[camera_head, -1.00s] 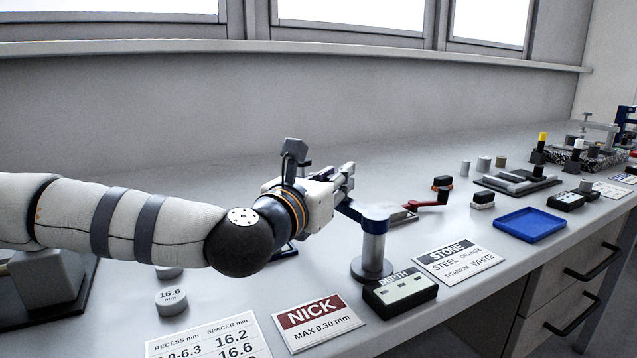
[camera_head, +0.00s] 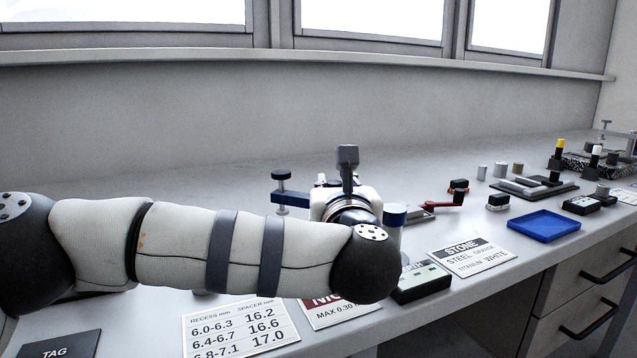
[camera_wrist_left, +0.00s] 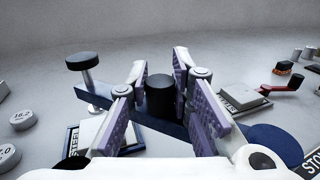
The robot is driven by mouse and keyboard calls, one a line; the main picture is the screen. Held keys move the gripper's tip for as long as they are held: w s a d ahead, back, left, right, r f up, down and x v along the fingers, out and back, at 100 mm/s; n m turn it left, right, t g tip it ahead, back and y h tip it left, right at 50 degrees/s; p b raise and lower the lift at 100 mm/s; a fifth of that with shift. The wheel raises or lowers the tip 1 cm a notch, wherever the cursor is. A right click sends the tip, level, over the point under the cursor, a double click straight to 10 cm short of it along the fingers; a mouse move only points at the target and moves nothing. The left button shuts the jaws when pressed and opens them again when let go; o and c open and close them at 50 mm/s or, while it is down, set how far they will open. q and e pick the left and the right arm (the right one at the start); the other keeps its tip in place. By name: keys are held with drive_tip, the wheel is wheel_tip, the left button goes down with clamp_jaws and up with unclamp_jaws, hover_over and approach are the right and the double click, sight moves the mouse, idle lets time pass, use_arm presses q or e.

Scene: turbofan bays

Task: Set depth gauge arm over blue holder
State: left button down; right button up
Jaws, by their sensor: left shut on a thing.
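The depth gauge arm is a blue bar (camera_head: 296,199) reaching left from a silver post with a blue top (camera_head: 395,214). A black knob on a stem (camera_head: 281,176) stands at its free end. In the left wrist view the bar (camera_wrist_left: 90,97) crosses below my fingers. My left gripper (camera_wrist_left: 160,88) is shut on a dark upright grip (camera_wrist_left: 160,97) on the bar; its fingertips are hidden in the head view. A blue-edged holder (camera_wrist_left: 73,142) with a pale block (camera_wrist_left: 97,131) lies below the bar, partly hidden by a finger. My right gripper does not show.
A DEPTH readout box (camera_head: 422,282), a STONE card (camera_head: 470,258) and a spacer chart (camera_head: 238,328) lie near the front edge. A blue tray (camera_head: 544,226) and a red-handled tool (camera_head: 440,205) are to the right. The bench towards the wall is clear.

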use_arm(q)
drive_tip(key=shift+s+y, duration=0.15)
drive_tip(key=shift+y, duration=0.25)
drive_tip(key=c, duration=1.4)
unclamp_jaws()
drive_tip(key=shift+a, duration=0.1)
drive_tip(key=s, duration=0.4)
drive_tip(key=s+d, duration=0.1)
drive_tip(key=s, duration=0.7)
drive_tip(key=shift+d, duration=0.4)
